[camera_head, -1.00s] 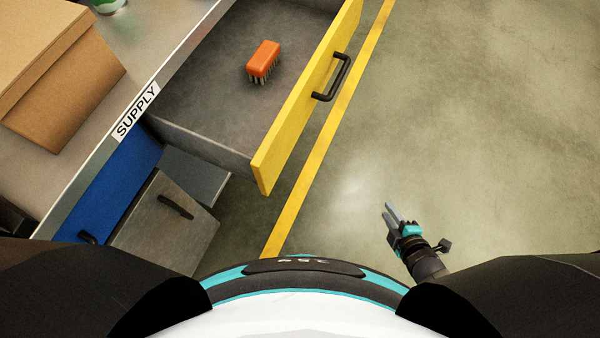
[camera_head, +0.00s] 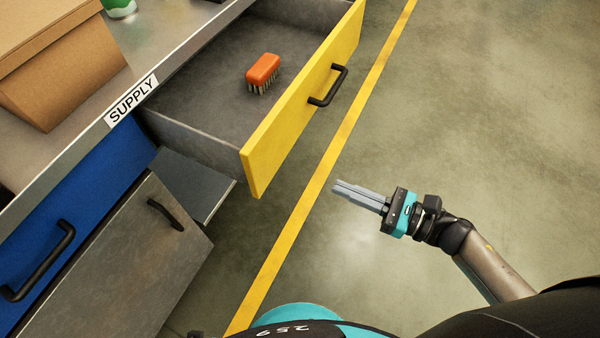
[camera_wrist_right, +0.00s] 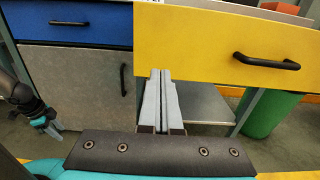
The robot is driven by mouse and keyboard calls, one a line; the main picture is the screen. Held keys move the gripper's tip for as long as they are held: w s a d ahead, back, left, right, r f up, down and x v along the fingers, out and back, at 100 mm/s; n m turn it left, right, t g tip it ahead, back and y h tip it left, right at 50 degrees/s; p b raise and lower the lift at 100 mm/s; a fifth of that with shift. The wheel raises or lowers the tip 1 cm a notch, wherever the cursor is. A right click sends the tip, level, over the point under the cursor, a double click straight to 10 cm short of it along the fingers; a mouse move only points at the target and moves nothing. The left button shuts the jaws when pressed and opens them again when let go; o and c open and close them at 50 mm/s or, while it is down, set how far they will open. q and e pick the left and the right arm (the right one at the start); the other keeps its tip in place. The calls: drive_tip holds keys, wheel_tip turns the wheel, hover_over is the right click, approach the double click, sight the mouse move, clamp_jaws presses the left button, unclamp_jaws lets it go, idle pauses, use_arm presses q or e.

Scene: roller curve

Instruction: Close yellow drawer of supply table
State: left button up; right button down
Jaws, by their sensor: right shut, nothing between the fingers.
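The yellow drawer (camera_head: 300,100) of the supply table (camera_head: 85,135) is pulled out, its front facing right, with a black handle (camera_head: 328,86). An orange brush (camera_head: 263,72) lies inside it. My right gripper (camera_head: 338,188) is shut and empty, right of the drawer front and apart from it, fingers pointing left. In the right wrist view the yellow front (camera_wrist_right: 240,50) stands ahead, and my right fingertips (camera_wrist_right: 160,74) appear before its lower left part. My left gripper (camera_wrist_right: 45,125) shows at the left of that view; its finger state is unclear.
A blue drawer (camera_head: 60,215) and a grey cabinet door (camera_head: 130,270) are beside the yellow drawer. A cardboard box (camera_head: 60,60) stands on the table. A green bin (camera_wrist_right: 270,112) shows below the yellow drawer. The floor at right is clear.

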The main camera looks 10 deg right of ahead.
approach(270, 157)
drive_tip(key=x, duration=0.6)
drive_tip(key=shift+w+a, duration=0.2)
drive_tip(key=shift+a, duration=0.15)
use_arm(q)
drive_tip(key=shift+w+d, duration=0.1)
drive_tip(key=shift+d, duration=0.85)
drive_tip(key=shift+a, duration=0.15)
